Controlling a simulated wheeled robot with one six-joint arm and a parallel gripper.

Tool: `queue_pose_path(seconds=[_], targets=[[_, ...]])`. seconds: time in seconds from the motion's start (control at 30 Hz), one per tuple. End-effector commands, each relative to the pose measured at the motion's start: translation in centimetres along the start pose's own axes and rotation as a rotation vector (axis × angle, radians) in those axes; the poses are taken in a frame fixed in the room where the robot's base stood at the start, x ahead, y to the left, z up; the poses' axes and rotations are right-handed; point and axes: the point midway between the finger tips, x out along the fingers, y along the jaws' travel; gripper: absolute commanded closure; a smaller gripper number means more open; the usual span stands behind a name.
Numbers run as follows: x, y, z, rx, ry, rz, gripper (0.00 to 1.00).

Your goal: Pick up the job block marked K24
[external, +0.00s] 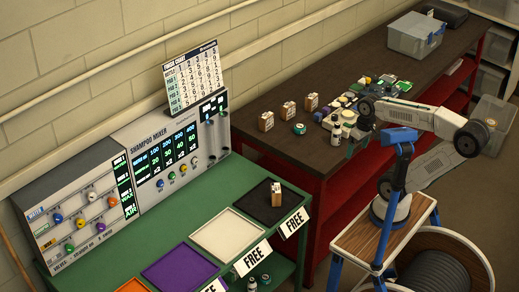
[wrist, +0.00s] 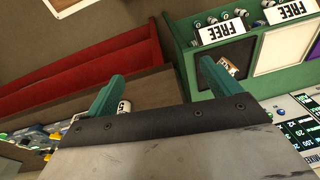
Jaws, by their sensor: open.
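Several small tan job blocks with white labels are in the external view. Three stand in a row on the dark bench: a left one (external: 266,121), a middle one (external: 288,109) and a right one (external: 311,102). Another block (external: 276,194) stands on the black tray (external: 254,208). No label is readable, so I cannot tell which is K24. In the wrist view my gripper (wrist: 160,84) is open, its teal fingers wide apart with nothing held. A small white-labelled item (wrist: 124,106) shows beside the left finger; a block (wrist: 228,66) shows partly behind the right finger.
The green table (external: 150,235) carries a cream tray (external: 228,237), a purple tray (external: 180,270) and FREE signs (external: 293,222). The shampoo mixer (external: 170,150) stands behind. Bottles and coloured items (external: 345,105) crowd the dark bench near my arm; a grey bin (external: 413,36) stands at its far end.

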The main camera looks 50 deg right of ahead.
Motion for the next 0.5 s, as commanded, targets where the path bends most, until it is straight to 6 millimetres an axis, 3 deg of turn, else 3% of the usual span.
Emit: queue_pose_path(seconds=[0.17, 0.27, 0.37, 0.5], targets=[[0.1, -2.2, -6.2, 0.325, -0.036, -0.222, 0.11], [0.1, -2.6, -11.2, 0.563, -0.052, -0.37, 0.11], [0.3, -1.9, -16.5, 0.809, -0.066, -0.515, 0.11], [1.1, 1.3, -24.2, 1.167, -0.079, -0.714, 0.11]])
